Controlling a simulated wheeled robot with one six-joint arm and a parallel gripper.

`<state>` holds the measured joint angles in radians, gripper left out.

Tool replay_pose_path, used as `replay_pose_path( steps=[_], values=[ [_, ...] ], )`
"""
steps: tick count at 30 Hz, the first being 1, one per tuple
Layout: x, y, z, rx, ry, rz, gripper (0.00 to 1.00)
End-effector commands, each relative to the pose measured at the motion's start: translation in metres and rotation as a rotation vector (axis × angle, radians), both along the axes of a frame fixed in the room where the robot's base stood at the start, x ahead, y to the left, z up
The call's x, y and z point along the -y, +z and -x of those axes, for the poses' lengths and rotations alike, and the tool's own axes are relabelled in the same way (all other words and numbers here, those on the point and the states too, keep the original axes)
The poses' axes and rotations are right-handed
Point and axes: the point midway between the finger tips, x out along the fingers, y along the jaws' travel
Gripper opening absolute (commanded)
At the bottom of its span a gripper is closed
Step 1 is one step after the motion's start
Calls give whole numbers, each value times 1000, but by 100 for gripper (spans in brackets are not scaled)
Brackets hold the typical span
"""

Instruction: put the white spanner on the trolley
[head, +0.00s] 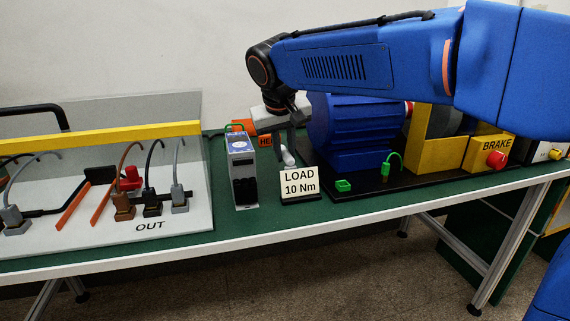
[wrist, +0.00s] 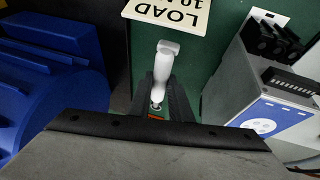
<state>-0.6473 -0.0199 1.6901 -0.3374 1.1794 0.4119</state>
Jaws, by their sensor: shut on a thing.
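The white spanner (wrist: 163,66) is between the dark fingers of my gripper (wrist: 163,98), and the fingers are shut on it. Its wide end points toward the LOAD sign in the wrist view. In the head view my gripper (head: 284,140) hangs over the green bench between the grey soft starter unit and the blue motor. A small part of the white spanner (head: 288,158) shows below the fingers, behind the sign. I cannot tell its exact height above the bench. No trolley can be made out for certain; a yellow-edged dark green piece (head: 553,222) shows at the right edge.
The LOAD 10 Nm sign (head: 300,184) stands just in front of my gripper. The soft starter unit (head: 242,170) is close on the left, the blue motor (head: 355,130) close on the right. A panel with cables (head: 110,225) fills the left. A BRAKE box (head: 488,152) stands right.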

Motion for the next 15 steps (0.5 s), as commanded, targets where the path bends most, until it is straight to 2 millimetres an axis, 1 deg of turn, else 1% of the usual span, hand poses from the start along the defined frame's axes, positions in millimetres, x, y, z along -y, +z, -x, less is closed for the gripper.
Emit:
replay_pose_path(
  steps=[1,3,7,12,15],
  values=[
    [0,10,-1,3,0,-2,0],
    [0,22,-1,2,1,-1,0],
    [0,40,-1,2,0,-2,0],
    [0,53,0,1,1,-1,0],
    [0,54,0,0,1,0,0]
  ],
)
